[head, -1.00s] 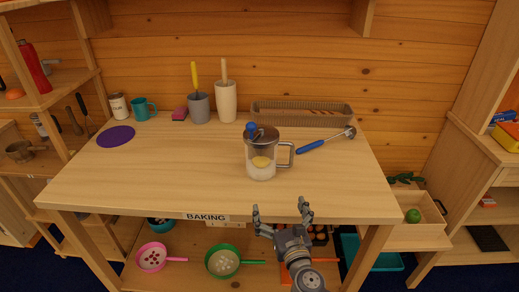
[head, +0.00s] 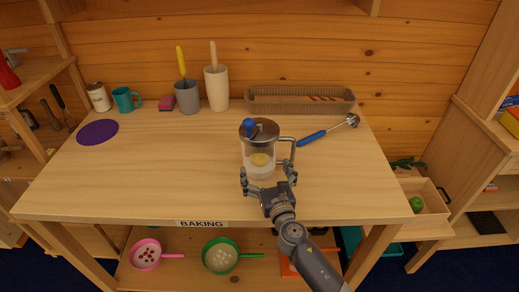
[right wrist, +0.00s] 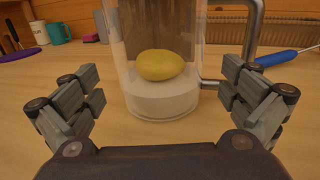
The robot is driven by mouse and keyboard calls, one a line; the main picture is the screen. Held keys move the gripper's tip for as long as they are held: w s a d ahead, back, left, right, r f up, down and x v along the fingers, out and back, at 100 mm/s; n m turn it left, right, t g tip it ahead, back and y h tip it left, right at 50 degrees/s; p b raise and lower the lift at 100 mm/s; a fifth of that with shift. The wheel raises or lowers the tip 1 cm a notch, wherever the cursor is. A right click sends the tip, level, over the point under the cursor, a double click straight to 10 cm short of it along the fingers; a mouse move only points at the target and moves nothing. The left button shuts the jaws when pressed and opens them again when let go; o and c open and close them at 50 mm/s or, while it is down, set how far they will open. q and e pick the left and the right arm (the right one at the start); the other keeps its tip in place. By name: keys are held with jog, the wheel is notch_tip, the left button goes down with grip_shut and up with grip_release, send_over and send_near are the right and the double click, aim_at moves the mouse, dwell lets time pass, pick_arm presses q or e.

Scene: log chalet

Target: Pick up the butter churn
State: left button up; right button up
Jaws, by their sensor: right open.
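The butter churn (head: 259,146) is a clear jar with a metal lid, a blue knob on top and a metal handle on its right side. It stands upright on the wooden table and holds a yellow lump over white contents. My right gripper (head: 268,175) is open at the near side of the churn. In the right wrist view the churn (right wrist: 162,85) stands just ahead, between the two spread fingers (right wrist: 163,100), with its handle beyond the right finger. I cannot see contact. My left gripper is not in view.
A ladle with a blue handle (head: 312,138) lies right of the churn. A woven basket (head: 300,107) and two utensil holders (head: 217,92) stand behind. A teal mug (head: 124,102) and a purple mat (head: 97,132) are at the left. The table's front left is clear.

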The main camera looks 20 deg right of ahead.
jog(key=shift+w, duration=0.4)
jog(key=w, duration=0.4)
jog(key=shift+w+f+b, duration=0.2)
jog(key=shift+w+b, duration=0.1)
jog(key=shift+w, duration=0.4)
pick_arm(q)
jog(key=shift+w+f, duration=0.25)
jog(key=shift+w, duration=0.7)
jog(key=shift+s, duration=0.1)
pick_arm(e)
jog(key=shift+s, duration=0.1)
jog(key=shift+c, duration=0.2)
jog(key=c, duration=1.4)
jog(key=shift+r, duration=0.3)
jog(key=shift+c, duration=1.1)
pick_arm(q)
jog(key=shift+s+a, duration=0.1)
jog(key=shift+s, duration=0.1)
pick_arm(e)
jog(key=shift+f, duration=0.1)
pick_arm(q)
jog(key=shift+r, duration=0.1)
